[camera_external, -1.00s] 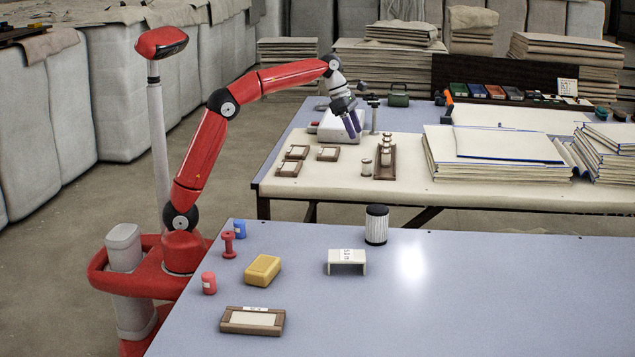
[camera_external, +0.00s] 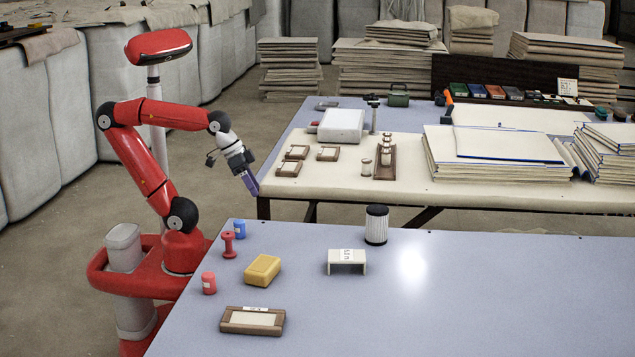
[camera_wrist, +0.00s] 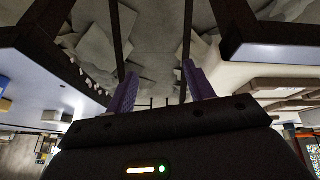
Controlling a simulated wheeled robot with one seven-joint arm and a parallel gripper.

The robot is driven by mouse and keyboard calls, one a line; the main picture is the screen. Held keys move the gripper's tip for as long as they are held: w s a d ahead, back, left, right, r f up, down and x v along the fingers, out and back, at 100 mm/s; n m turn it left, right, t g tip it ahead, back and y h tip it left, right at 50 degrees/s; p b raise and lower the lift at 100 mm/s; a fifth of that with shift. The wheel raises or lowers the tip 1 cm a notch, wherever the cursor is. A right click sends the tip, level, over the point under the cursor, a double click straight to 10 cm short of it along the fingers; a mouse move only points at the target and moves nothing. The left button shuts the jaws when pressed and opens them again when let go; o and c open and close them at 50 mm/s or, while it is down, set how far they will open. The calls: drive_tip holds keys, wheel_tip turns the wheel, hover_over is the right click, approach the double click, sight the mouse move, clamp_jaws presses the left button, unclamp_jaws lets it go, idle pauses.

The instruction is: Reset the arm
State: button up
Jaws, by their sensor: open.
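My gripper (camera_external: 250,182) is in the gap beside the left front corner of the far table (camera_external: 450,198), at about tabletop height. Its purple fingers point down and to the right and hold nothing that I can see. In the wrist view my gripper (camera_wrist: 160,90) shows two purple fingers spread apart, with only floor and wall stacks between them. My arm is bent back over its red base, with the elbow high on the left. No cloth is in the gripper.
On the far table are a white box (camera_external: 341,125), small framed blocks (camera_external: 297,152) and stacked boards (camera_external: 490,155). Open floor lies left.

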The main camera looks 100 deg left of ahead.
drive_tip(key=s+f+m, duration=0.2)
drive_tip(key=shift+d+f+m, duration=0.2)
drive_tip(key=shift+d+m, duration=0.05)
drive_tip(key=shift+m, duration=0.05)
